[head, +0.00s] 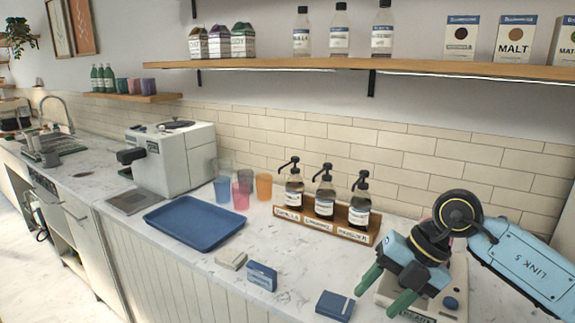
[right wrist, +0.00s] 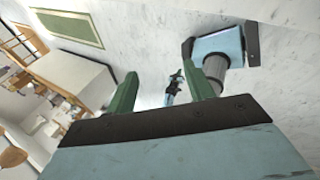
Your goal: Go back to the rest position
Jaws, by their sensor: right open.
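My right gripper (head: 386,291) hangs at the right of the head view, its two green fingers apart with nothing between them. It is over the front left part of a pale countertop machine (head: 447,303) with a dark blue knob and partly hides it. In the right wrist view both green fingers (right wrist: 162,92) stand well apart and the gap is empty; a small blue and black shape shows far beyond them, too small to identify. My left gripper does not show in the head view.
A blue tray (head: 196,222), colored cups (head: 241,190) and a wooden rack (head: 325,225) of pump bottles stand on the marble counter. Small boxes (head: 262,276) and a dark blue box (head: 335,306) lie near its front edge. A shelf (head: 400,66) runs above.

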